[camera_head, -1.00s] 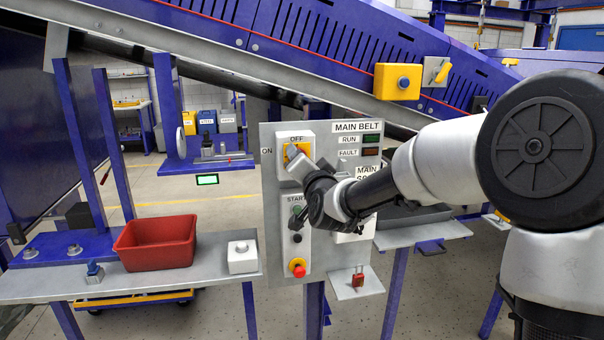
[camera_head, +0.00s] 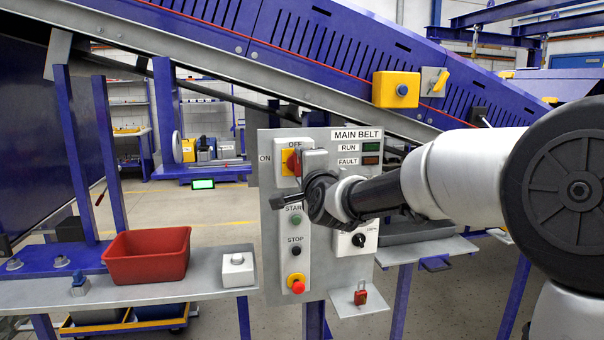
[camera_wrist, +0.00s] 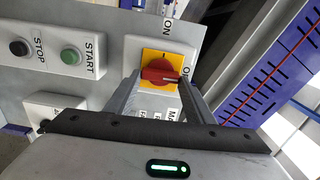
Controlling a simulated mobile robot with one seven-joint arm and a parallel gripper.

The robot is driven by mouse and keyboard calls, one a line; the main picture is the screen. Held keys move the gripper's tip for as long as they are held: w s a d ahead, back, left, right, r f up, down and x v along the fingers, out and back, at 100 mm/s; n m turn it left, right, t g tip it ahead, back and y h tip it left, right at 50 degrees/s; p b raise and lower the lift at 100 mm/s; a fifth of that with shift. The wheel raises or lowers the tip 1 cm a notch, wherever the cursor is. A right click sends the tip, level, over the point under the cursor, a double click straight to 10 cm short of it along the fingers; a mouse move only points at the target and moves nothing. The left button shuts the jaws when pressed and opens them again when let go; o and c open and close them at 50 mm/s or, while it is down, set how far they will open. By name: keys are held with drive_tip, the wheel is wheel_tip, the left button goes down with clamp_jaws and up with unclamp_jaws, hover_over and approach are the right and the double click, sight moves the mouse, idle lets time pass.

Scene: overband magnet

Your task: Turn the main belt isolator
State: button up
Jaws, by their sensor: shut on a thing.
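The main belt isolator (camera_head: 286,162) is at the upper left of the grey control panel, with a red handle on a yellow plate. ON is printed to its left and OFF above it. In the wrist view the red handle (camera_wrist: 160,74) lies level across the yellow plate, its white-marked end toward the partly hidden OFF label. My gripper (camera_wrist: 160,82) is shut on the handle, one finger at each side of it. In the head view my gripper (camera_head: 304,163) covers the right part of the isolator.
Below the isolator are a START button (camera_head: 295,219), a STOP button (camera_head: 296,251) and a red emergency stop (camera_head: 297,284). RUN and FAULT lamps are dark. A red bin (camera_head: 147,256) stands on the left shelf. A red padlock (camera_head: 361,294) sits on a small ledge.

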idle(0.4)
drive_tip(key=o, duration=1.1)
drive_tip(key=shift+c, duration=0.2)
